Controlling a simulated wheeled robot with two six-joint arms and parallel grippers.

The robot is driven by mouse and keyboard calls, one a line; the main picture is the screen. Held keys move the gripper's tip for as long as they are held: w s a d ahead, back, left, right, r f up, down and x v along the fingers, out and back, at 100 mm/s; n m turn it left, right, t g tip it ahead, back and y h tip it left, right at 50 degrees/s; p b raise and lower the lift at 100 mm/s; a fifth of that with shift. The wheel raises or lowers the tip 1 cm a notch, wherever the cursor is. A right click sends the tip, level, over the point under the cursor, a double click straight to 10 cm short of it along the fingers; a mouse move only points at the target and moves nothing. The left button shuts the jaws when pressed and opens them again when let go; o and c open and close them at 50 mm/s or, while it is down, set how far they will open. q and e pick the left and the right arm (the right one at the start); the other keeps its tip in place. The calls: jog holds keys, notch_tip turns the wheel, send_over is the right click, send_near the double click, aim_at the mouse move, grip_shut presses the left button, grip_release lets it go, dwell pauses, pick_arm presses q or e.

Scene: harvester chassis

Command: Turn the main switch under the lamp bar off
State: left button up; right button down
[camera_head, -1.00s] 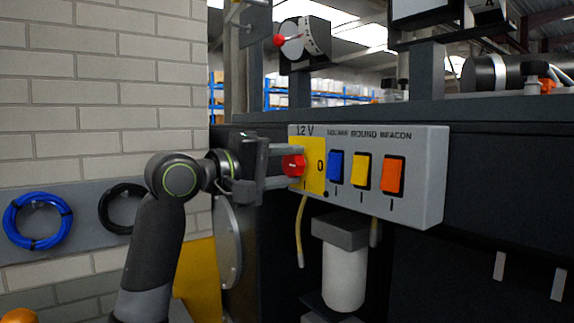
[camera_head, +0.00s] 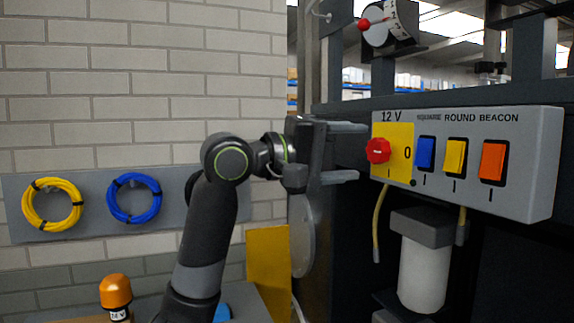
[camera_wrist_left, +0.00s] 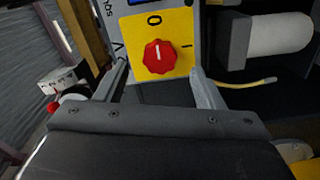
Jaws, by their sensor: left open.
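The main switch is a red knob (camera_head: 378,150) on a yellow plate (camera_head: 402,142) at the left end of a grey switch box (camera_head: 530,165). The plate bears a 0 to the knob's right and an I below it. My left gripper (camera_head: 362,152) is open and empty, just left of the knob, its fingers level above and below each other. In the left wrist view the knob (camera_wrist_left: 158,56) shows between and beyond the open fingers (camera_wrist_left: 160,72). Its white mark appears to point to the 0 there. My right gripper is not in view.
Blue (camera_head: 426,153), yellow (camera_head: 454,157) and orange (camera_head: 493,162) rockers sit right of the knob. A white cylinder (camera_head: 424,274) and yellow cables hang below the box. A dial with a red knob (camera_head: 364,24) is above. An orange beacon (camera_head: 116,291) stands at lower left.

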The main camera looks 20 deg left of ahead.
pick_arm(q)
jog(key=b+v, duration=0.3)
jog(key=v, duration=0.9)
jog(key=shift+s+a+b, duration=0.2)
jog(key=shift+a+b, duration=0.05)
jog(key=shift+b, duration=0.15)
